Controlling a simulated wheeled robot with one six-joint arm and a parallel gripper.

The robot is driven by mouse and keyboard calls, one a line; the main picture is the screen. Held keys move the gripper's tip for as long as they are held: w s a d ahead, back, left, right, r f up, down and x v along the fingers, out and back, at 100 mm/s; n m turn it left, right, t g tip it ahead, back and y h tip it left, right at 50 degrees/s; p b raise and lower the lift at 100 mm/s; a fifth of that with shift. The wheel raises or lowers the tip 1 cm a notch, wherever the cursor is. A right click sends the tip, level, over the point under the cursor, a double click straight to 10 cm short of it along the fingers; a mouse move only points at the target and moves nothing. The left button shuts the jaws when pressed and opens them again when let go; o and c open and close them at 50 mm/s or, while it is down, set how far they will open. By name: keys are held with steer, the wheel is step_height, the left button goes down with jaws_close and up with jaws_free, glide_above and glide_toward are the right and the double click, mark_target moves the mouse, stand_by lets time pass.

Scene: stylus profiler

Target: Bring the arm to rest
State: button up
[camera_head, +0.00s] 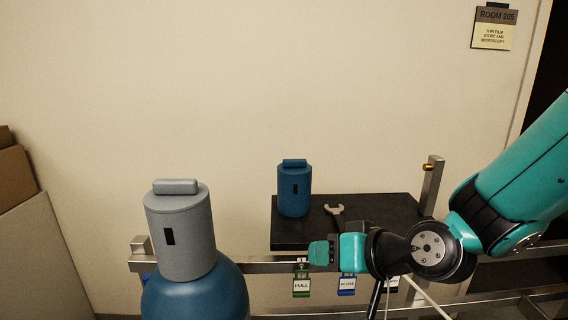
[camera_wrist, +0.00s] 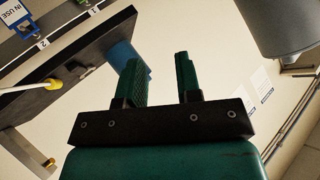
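My arm (camera_head: 520,175) reaches in from the right in the head view. My gripper (camera_head: 319,253) points left, in front of the dark shelf's front edge. In the wrist view its two green fingers (camera_wrist: 160,68) stand apart with nothing between them, so it is open and empty. A blue capped cylinder (camera_head: 293,192) stands upright on the shelf, apart from the gripper. Part of it shows behind the left finger in the wrist view (camera_wrist: 122,54). A wrench (camera_head: 335,211) lies on the shelf beside it.
A blue gas cylinder (camera_head: 195,296) with a grey cap (camera_head: 181,235) stands left of the gripper. A metal rail (camera_head: 265,267) carries hanging tags, including FULL (camera_head: 301,286) and IN USE (camera_head: 346,285). Cardboard boxes (camera_head: 14,175) are at far left. The shelf's (camera_head: 390,208) right part is clear.

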steer(key=s+d+r+n+g+h, duration=0.2)
steer(key=s+d+g, duration=0.1)
steer(key=s, duration=0.6)
steer(key=s+d+r+n+g+h, duration=0.2)
steer(key=s+d+r+g, duration=0.1)
steer(key=s, duration=0.7)
steer(key=shift+d+g+h, duration=0.4)
steer(key=shift+d+g, duration=0.35)
steer(key=shift+g, duration=0.45)
